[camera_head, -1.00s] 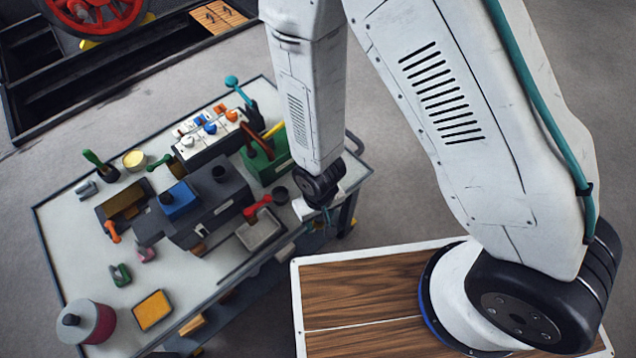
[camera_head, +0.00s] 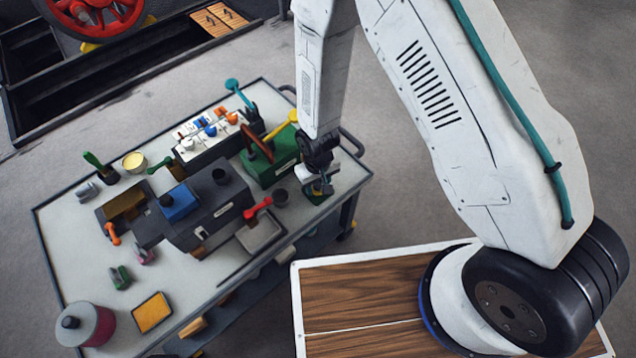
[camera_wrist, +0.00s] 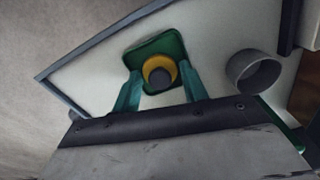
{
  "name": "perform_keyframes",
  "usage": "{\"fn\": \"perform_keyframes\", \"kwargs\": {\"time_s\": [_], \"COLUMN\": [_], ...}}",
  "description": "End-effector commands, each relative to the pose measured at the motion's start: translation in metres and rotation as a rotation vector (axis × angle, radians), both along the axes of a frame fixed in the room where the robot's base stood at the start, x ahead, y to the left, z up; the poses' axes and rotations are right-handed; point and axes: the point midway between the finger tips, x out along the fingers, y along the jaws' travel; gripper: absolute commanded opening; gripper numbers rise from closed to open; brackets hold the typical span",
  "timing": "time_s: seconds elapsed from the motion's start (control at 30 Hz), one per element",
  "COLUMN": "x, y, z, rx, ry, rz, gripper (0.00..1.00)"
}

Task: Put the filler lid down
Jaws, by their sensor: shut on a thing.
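My gripper (camera_head: 322,188) is low over the right end of the cart top, its teal fingers pointing down. In the wrist view my gripper (camera_wrist: 161,76) is shut on the filler lid (camera_wrist: 148,66), a round yellow piece with a dark grey knob between the fingers. A green square piece (camera_wrist: 141,55) shows under and around the lid. I cannot tell whether the lid touches it. In the head view the gripper mostly hides the lid.
A dark grey cup (camera_head: 280,196) stands close by; it also shows in the wrist view (camera_wrist: 252,70). A green box (camera_head: 270,167) is behind, and a grey tray with a red handle (camera_head: 258,208) is to the left. The cart edge (camera_head: 350,196) is close on the right.

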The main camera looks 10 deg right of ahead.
Motion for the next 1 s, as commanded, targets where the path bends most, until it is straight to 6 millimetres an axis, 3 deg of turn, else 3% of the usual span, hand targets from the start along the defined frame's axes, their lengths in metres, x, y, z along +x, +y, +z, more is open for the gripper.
{"fn": "perform_keyframes", "kwargs": {"time_s": [0.27, 0.3, 0.37, 0.73, 0.87, 1.0], "x": [0.000, 0.000, 0.000, 0.001, 0.001, 0.002], "y": [0.000, 0.001, 0.001, 0.001, 0.001, 0.002], "z": [-0.002, -0.002, -0.001, 0.003, 0.021, 0.050], "rx": [0.000, 0.001, 0.001, 0.001, 0.003, 0.004], "ry": [-0.001, -0.002, -0.002, -0.002, -0.005, -0.006], "rz": [0.000, 0.000, 0.000, 0.000, 0.000, 0.000], "gripper": [0.22, 0.49, 0.66, 0.66, 0.66, 0.66]}}
